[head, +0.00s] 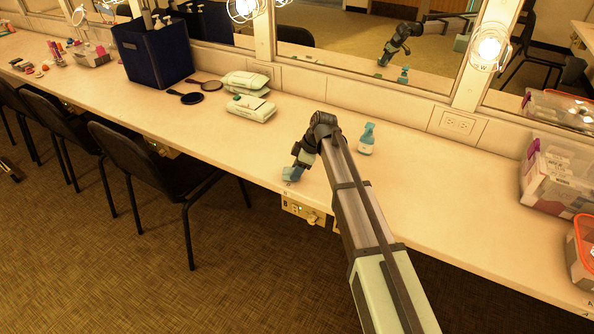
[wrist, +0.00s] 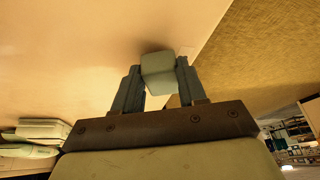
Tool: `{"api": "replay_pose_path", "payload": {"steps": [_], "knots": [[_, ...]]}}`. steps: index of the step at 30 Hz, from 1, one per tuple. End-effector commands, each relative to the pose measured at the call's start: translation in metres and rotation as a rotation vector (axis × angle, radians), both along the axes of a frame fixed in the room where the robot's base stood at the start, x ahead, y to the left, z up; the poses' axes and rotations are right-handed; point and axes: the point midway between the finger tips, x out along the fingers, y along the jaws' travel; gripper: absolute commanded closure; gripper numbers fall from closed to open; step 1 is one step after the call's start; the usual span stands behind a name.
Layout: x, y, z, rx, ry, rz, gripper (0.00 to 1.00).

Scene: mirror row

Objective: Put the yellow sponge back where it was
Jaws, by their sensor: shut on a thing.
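My gripper (head: 292,174) is low over the front edge of the long pale counter (head: 430,210), left of a blue spray bottle. In the wrist view my gripper (wrist: 160,88) is shut on a small pale block (wrist: 158,68), which sticks out past the fingertips, close to the counter edge. The block looks pale grey-green, not clearly yellow, so I cannot tell if it is the sponge. I cannot tell whether it touches the counter. No other sponge-like thing stands out in view.
Wipe packs (head: 250,107), a black hand mirror (head: 192,98) and a dark blue bin (head: 152,50) are to the left. Clear bins (head: 553,182) stand far right. Chairs (head: 165,165) line the front; mirrors (head: 370,60) line the back.

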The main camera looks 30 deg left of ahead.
Motion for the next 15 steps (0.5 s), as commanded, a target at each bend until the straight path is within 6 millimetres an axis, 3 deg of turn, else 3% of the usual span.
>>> {"api": "replay_pose_path", "payload": {"steps": [13,14,15], "knots": [[0.0,0.0,-0.0074,0.0,0.0,0.0,0.92],[0.0001,0.0001,-0.0077,0.0,-0.001,0.0,0.58],[0.0001,0.0001,-0.0073,0.0,-0.001,0.0,0.54]]}}
